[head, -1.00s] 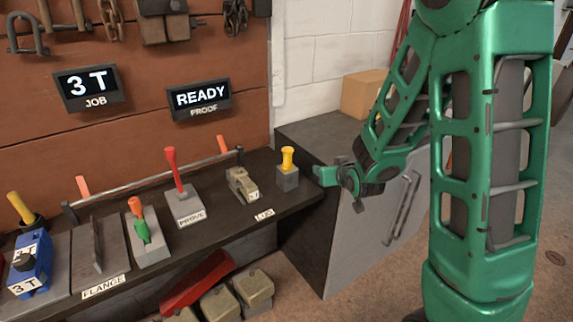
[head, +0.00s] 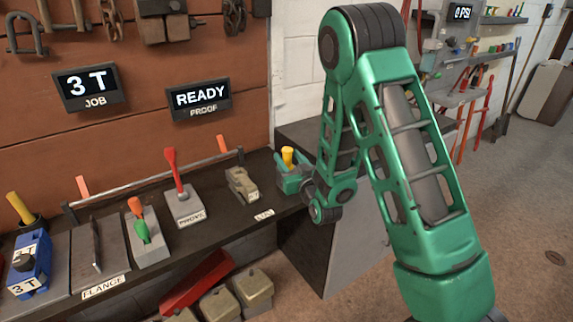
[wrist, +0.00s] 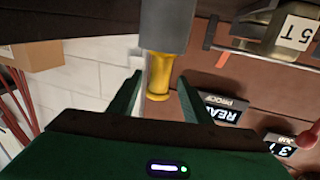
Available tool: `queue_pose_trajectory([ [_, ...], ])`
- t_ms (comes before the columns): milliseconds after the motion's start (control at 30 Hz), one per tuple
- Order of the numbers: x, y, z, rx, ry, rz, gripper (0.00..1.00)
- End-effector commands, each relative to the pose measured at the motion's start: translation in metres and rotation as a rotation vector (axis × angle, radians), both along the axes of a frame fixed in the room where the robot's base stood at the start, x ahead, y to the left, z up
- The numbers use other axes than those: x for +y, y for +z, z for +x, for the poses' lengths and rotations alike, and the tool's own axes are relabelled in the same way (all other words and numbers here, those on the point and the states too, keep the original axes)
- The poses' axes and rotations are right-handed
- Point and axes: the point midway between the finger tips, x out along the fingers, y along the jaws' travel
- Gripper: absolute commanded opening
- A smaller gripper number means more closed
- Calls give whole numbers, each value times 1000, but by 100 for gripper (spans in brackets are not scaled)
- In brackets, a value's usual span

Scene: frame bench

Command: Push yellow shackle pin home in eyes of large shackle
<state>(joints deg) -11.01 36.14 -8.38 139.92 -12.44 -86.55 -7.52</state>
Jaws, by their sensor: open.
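A yellow pin (head: 288,156) with a flanged head stands upright in a small grey block at the right end of the bench. In the wrist view, which is upside down, the pin (wrist: 159,76) lies between the two green fingers of my gripper (wrist: 161,80), with a visible gap on each side. The grey block (wrist: 165,22) is just beyond the fingertips. My gripper is open around the pin and also shows in the head view (head: 291,168). A second yellow piece (head: 19,208) stands in a dark cup at far left. I cannot tell which piece is the large shackle.
A tan block-like piece (head: 241,184) sits left of the pin, and a red-handled lever (head: 174,170) beyond it. A blue piece marked 3 T (head: 31,264) stands at far left. Displays read 3 T (head: 86,88) and READY (head: 200,98). A grey cabinet (head: 330,255) adjoins the bench.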

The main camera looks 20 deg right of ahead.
Motion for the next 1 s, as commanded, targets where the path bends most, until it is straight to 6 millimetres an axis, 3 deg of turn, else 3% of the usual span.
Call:
queue_pose_trajectory([
  [600,2,3,46,2,-1,1,45],
  [1000,4,4,58,1,1,0,45],
])
